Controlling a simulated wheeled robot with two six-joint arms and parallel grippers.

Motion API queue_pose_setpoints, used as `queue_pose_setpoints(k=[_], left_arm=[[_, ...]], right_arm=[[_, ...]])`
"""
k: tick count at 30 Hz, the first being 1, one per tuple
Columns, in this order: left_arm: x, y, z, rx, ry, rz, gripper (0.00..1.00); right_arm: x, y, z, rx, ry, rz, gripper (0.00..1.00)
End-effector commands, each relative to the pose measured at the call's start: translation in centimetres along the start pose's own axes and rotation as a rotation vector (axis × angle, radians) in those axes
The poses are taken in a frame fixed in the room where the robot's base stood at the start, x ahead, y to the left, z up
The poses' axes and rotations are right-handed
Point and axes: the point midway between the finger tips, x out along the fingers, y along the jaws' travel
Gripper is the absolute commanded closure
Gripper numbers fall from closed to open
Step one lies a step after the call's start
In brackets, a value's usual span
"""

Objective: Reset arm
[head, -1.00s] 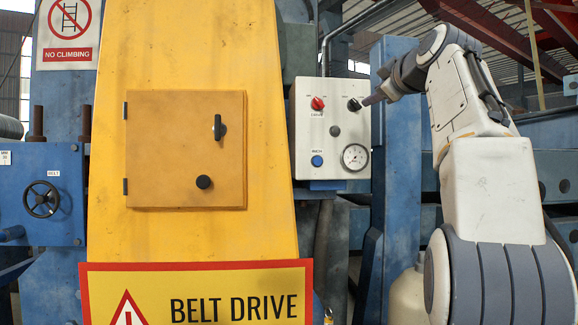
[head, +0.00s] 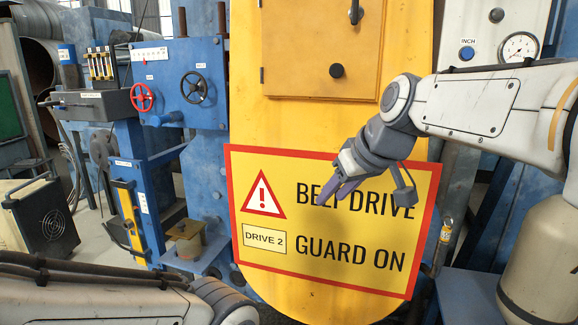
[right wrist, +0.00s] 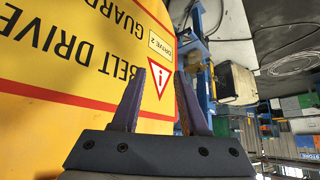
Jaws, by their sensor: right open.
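My right arm comes in from the right in the head view. Its gripper (head: 335,190) hangs in front of the yellow belt drive sign (head: 330,275) and covers part of the lettering. In the right wrist view the two purple-grey fingers of this gripper (right wrist: 167,105) stand apart with nothing between them. The sign (right wrist: 60,80) fills the left of that view. Whether the fingers touch the sign cannot be told. Part of my left arm shows at the lower left of the head view, but its gripper is not visible.
The yellow guard (head: 320,120) with its hatch (head: 325,45) stands behind the sign. A white control box (head: 495,35) is at the upper right. A blue panel with a red handwheel (head: 141,97) and a black handwheel (head: 194,88) is at the left.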

Motion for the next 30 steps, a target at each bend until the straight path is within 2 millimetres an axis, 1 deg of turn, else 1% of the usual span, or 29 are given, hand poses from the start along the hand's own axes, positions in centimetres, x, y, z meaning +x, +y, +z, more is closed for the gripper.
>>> queue_pose_setpoints(k=[1,2,3,5,6,7,8,9,11,12,15,18,20,30], left_arm=[[0.2,0.0,0.0,0.0,0.0,0.0,1.0],[0.3,0.0,0.0,0.0,0.0,0.0,1.0],[0.4,0.0,0.0,0.0,0.0,0.0,1.0],[0.5,0.0,0.0,0.0,0.0,0.0,1.0],[0.6,0.0,0.0,0.0,0.0,0.0,1.0],[0.7,-0.1,0.0,0.0,0.0,0.0,1.0],[0.7,-0.1,0.0,0.0,0.0,0.0,1.0],[0.8,-0.1,0.0,0.0,0.0,0.0,1.0],[0.9,-0.1,0.1,0.0,0.0,0.0,1.0],[1.0,-0.1,0.1,0.0,0.0,0.0,1.0],[1.1,-0.1,0.1,0.001,0.0,0.0,1.0],[1.1,-0.1,0.1,0.001,0.0,0.0,1.0],[1.1,-0.1,0.1,0.001,0.0,0.0,1.0],[1.1,-0.1,0.1,0.001,0.0,0.0,1.0]], right_arm=[[1.5,-2.9,2.8,-0.01,-0.063,-0.039,0.56],[2.2,-4.3,4.5,-0.012,-0.1,-0.057,0.56],[3.0,-6.2,6.8,-0.016,-0.15,-0.078,0.56],[4.0,-8.7,10.5,-0.027,-0.227,-0.104,0.56],[4.5,-10.2,13.2,-0.036,-0.279,-0.116,0.56],[4.8,-11.3,15.2,-0.044,-0.317,-0.124,0.56],[4.9,-12.1,17.1,-0.054,-0.354,-0.129,0.56],[5.1,-13.1,19.7,-0.065,-0.4,-0.133,0.56],[5.1,-14.2,23.2,-0.086,-0.464,-0.135,0.56],[5.0,-14.7,25.3,-0.097,-0.5,-0.133,0.56],[4.8,-15.3,29.4,-0.124,-0.569,-0.125,0.56],[4.5,-15.4,31.6,-0.139,-0.607,-0.116,0.56],[4.4,-15.4,32.2,-0.142,-0.617,-0.113,0.56],[4.4,-15.4,32.2,-0.142,-0.617,-0.113,0.56]])
